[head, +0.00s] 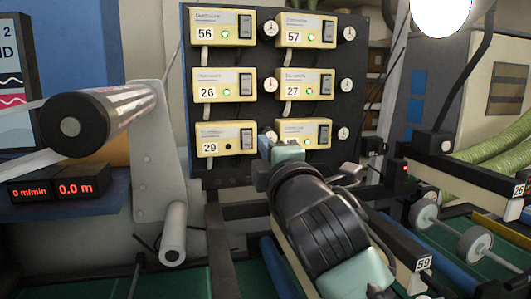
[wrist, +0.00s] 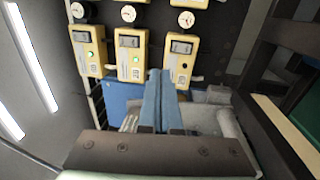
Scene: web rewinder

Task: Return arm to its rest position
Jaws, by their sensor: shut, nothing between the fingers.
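My gripper shows in the wrist view (wrist: 160,76), its two blue fingers pressed together with nothing between them. The fingertips are in front of the lower ends of yellow control boxes; whether they touch anything I cannot tell. In the head view my dark arm reaches up from the lower right towards the panel. Its end covers part of the lower right box (head: 318,131). The fingertips are not clear there.
A black panel (head: 262,84) carries yellow boxes, including 56 (head: 223,28) and 29 (head: 225,138), with dials (head: 349,32) at the right. A roller (head: 100,118) stands left. Rails with label 59 (head: 424,263) and green rolls (head: 485,155) lie right.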

